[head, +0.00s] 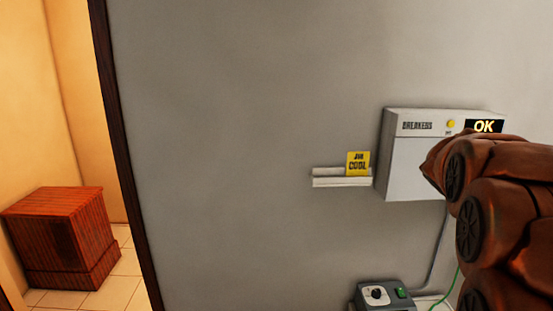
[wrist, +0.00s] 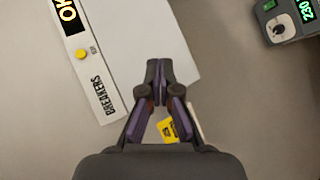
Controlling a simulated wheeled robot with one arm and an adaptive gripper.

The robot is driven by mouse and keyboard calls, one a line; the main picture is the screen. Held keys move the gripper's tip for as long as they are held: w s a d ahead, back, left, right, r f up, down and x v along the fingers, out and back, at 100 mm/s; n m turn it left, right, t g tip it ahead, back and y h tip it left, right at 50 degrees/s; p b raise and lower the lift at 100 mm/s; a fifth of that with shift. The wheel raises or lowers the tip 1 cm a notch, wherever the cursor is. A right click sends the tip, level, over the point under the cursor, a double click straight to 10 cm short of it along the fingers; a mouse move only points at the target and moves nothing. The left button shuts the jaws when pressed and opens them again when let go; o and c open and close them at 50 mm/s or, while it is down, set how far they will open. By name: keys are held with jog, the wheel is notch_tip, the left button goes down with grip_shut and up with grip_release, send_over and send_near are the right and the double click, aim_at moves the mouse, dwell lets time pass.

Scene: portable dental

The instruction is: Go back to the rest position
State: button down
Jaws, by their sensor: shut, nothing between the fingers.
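My gripper (wrist: 158,68) is shut and empty in the wrist view, with its fingertips together in front of the white breaker box. The breaker box (head: 405,160) is on the grey wall at the right of the head view, with a "BREAKERS" label, a yellow button and a dark "OK" display; it also shows in the wrist view (wrist: 150,40). In the head view my brown arm covers the box's lower right part, and my fingers cannot be made out. Whether the fingertips touch the box cannot be told.
A yellow "COOL" card (head: 358,163) stands at a small white ledge (head: 335,182) left of the box. A grey device (head: 385,295) with a knob and green switch is below, with cables. A reddish wooden cabinet (head: 65,240) stands beyond the dark door frame (head: 125,150) at left.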

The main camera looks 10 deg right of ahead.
jog(key=s+a+f+m+g+y, duration=0.3)
jog(key=s+a+f, duration=0.5)
jog(key=a, duration=0.4)
jog(key=s+a+f+m+g+y, duration=0.2)
jog(key=s+a+f+y, duration=0.1)
jog(key=s+a+f, duration=0.65)
jog(key=s+a+f+m+g+y, duration=0.1)
jog(key=s+a+f+g, duration=0.1)
jog(key=s+a, duration=0.6)
jog(key=s+a+f+g+y, duration=0.2)
jog(key=s+a, duration=0.6)
jog(key=shift+s+a+m+g+y, duration=0.3)
jog(key=shift+s+a+m+g, duration=0.05)
jog(key=shift+a+m+g, duration=0.05)
